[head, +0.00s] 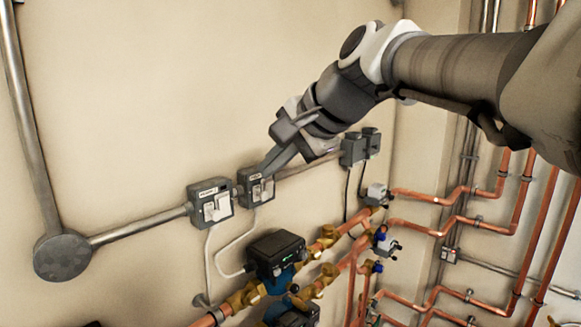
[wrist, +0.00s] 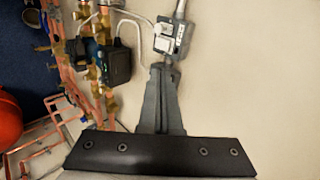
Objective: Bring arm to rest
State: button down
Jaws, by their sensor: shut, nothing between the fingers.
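My arm reaches in from the upper right in the head view. My gripper (head: 268,172) is shut and empty, its fingertips close to the right one of two grey switch boxes (head: 256,189) on the wall. In the wrist view the shut fingers (wrist: 160,72) point at a switch box with white rockers (wrist: 167,37). I cannot tell whether the tips touch the box.
A second switch box (head: 210,203) sits to the left on a grey conduit with a round junction box (head: 62,256). Below are a pump with a black head (head: 276,250) and copper pipes (head: 440,297). Bare wall (head: 150,90) lies above. A red round object (wrist: 8,125) shows in the wrist view.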

jog(key=s+d+f+n+g+h, duration=0.1)
jog(key=s+d+f+n+h, duration=0.5)
jog(key=s+d+f, duration=1.1)
notch_tip(320, 180, down, 4)
jog(key=s+n, duration=0.1)
jog(key=s, duration=0.1)
jog(key=shift+s+d+n+h, duration=0.25)
jog(key=shift+s+n+h, duration=0.05)
jog(key=shift+n+h, duration=0.1)
